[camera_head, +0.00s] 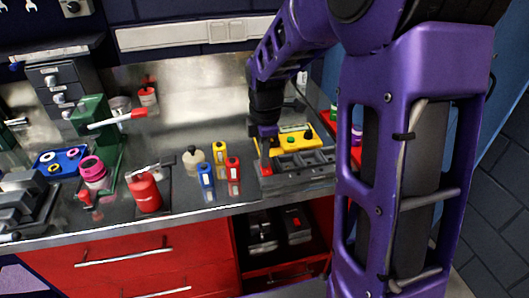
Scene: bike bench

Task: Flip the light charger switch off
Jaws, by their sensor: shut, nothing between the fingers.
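A yellow unit (299,147) with a green button and a dark knob on top sits on a grey ribbed base (300,172) on the bench. It may be the light charger; I cannot tell for sure. I cannot make out a switch or its position. My gripper (265,146) reaches down at the unit's left end. It is shut and empty. A small red part shows just under its tips, over the left of the grey base; contact cannot be told. The gripper hides the unit's left end.
Yellow (219,153), blue (206,176) and red (233,170) bottles stand left of the unit, with a white bottle (194,160). A red can (146,192) and green press (99,130) stand further left. A wall strip (190,35) runs above.

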